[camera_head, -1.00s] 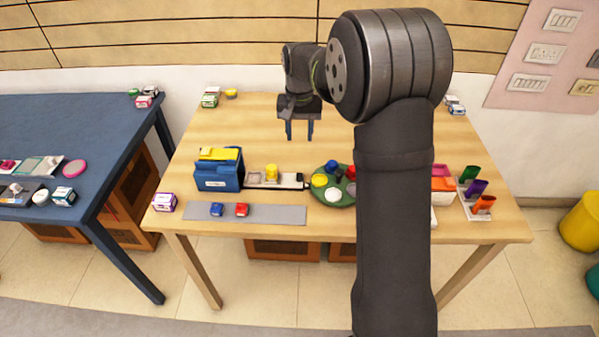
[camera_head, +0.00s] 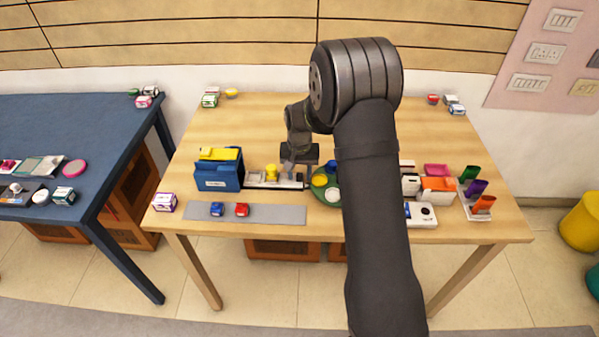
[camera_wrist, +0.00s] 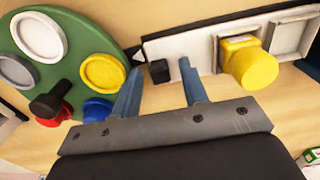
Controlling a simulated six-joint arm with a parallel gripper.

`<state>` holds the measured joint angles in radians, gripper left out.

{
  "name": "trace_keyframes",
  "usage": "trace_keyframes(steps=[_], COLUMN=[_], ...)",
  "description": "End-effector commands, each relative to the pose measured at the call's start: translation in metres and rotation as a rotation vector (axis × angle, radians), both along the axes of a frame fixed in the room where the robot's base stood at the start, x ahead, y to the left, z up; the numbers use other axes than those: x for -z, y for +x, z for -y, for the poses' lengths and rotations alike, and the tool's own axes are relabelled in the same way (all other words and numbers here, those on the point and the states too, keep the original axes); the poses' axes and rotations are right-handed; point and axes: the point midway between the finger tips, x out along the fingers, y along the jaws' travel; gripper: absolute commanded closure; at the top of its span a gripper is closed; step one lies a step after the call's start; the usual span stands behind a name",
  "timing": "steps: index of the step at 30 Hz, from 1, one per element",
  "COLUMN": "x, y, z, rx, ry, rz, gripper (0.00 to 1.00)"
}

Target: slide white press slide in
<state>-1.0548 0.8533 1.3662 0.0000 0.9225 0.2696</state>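The white press slide (camera_head: 252,178) sticks out to the right from the blue press box (camera_head: 219,176), which has a yellow top. A yellow block (camera_head: 271,172) sits on the slide. In the wrist view the slide (camera_wrist: 203,52) shows this yellow block (camera_wrist: 250,65), a square recess and a small black knob (camera_wrist: 159,72) at its end. My gripper (camera_head: 300,172) is at the slide's right end. In the wrist view my gripper (camera_wrist: 160,70) is open, and the knob shows between its fingertips. I cannot tell whether either finger touches it.
A green round palette (camera_head: 321,191) with coloured pots lies close right of the slide end. A grey strip (camera_head: 275,214) with a blue and a red toy car lies in front. A white device (camera_head: 422,214) stands to the right. The table's back half is mostly clear.

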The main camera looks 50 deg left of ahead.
Motion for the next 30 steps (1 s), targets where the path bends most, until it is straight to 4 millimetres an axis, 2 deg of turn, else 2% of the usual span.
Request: trace_keyframes(steps=[5,12,17,20,30], x=[0.000,0.000,0.000,0.000,-0.001], y=[0.000,0.000,0.000,-0.007,-0.057], z=[0.000,0.000,0.000,-0.008,-0.058], rx=[0.000,0.000,0.000,-0.002,-0.003], ry=[0.000,0.000,0.001,0.001,0.003], rz=[0.000,0.000,0.001,0.001,0.001], gripper=[0.60,1.00,1.00,1.00,1.00])
